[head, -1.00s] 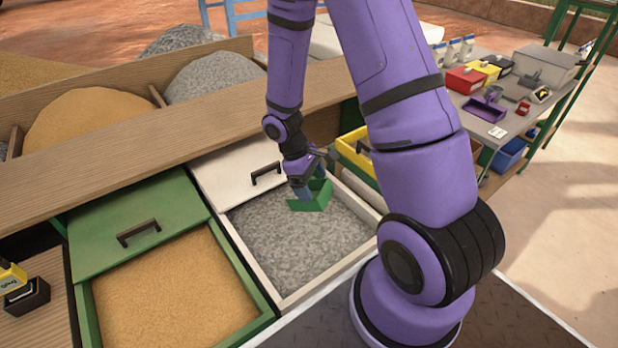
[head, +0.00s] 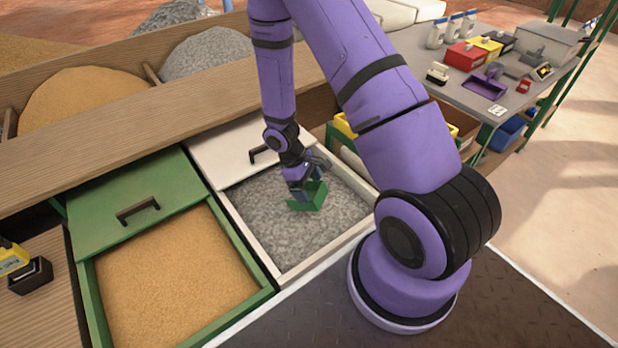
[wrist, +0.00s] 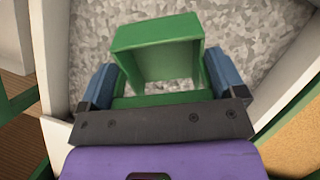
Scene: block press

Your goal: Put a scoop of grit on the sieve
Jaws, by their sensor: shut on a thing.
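My gripper (head: 301,182) is shut on a green scoop (head: 308,198), low over the white-framed bin of grey grit (head: 300,236). In the wrist view the green scoop (wrist: 160,45) sits between my two blue fingers, and grey grit (wrist: 100,25) lies right behind it. Grit shows through the scoop's open middle; I cannot tell whether any is loaded in it. Whether the scoop's edge touches the grit is also unclear. I cannot make out the sieve for certain in either view.
A green-framed bin of tan sand (head: 180,285) adjoins on the left. A wooden ledge (head: 130,150) runs behind the bins. A grey table (head: 460,92) at the right holds a purple tray (head: 485,88) and several small boxes. Bare paving (head: 560,190) lies at the right.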

